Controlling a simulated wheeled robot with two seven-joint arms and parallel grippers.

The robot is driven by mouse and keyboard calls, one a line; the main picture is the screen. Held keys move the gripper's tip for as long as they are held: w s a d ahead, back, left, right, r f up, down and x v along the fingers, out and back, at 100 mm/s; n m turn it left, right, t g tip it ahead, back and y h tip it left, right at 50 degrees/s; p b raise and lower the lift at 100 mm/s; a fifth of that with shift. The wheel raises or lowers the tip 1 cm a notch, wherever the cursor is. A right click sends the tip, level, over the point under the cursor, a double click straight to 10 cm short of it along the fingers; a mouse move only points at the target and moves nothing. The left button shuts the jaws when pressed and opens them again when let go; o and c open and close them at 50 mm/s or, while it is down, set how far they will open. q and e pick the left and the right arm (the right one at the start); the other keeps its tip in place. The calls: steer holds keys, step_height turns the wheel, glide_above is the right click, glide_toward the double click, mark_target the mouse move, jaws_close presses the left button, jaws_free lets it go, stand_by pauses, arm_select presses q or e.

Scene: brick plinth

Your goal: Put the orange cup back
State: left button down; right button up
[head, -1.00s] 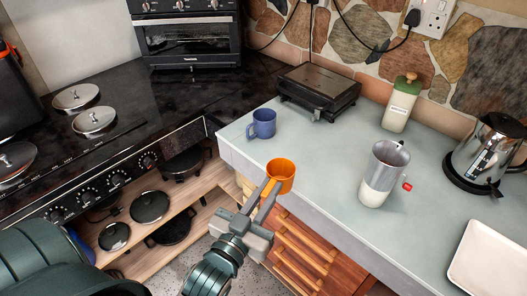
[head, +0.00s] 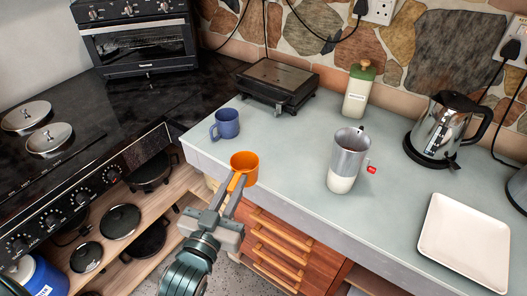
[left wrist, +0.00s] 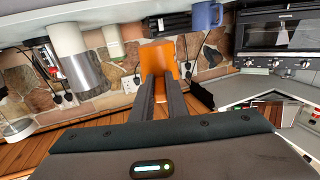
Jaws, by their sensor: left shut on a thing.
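The orange cup (head: 244,166) is at the front edge of the pale counter (head: 300,150), held between the fingertips of my left gripper (head: 236,184). The gripper is shut on it. In the left wrist view the orange cup (left wrist: 158,58) shows between the two long fingers (left wrist: 160,88). In the head view the cup looks upright; I cannot tell whether its base touches the counter. A blue mug (head: 226,124) stands just behind it, and also shows in the left wrist view (left wrist: 206,15). My right gripper does not show.
A grey-and-white tumbler (head: 347,160) stands right of the cup. A black grill (head: 275,82), a green-lidded bottle (head: 358,92), a kettle (head: 440,128) and a white tray (head: 466,240) are further off. Clear counter lies between cup and tumbler. The stove (head: 80,150) is left.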

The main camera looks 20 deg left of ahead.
arm_select(q)
steer(key=w+d+r+m+g+h, duration=0.1)
steer(key=w+d+r+m+h, duration=0.2)
steer(key=w+d+h, duration=0.2)
steer(key=p+x, duration=0.1)
steer(key=x, duration=0.6)
steer(key=shift+w+d+r, duration=0.3)
steer(key=shift+d, duration=0.1)
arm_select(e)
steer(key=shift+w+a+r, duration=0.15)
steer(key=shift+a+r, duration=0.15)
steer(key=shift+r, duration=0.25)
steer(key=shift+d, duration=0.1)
arm_select(q)
steer(key=shift+a, duration=0.1)
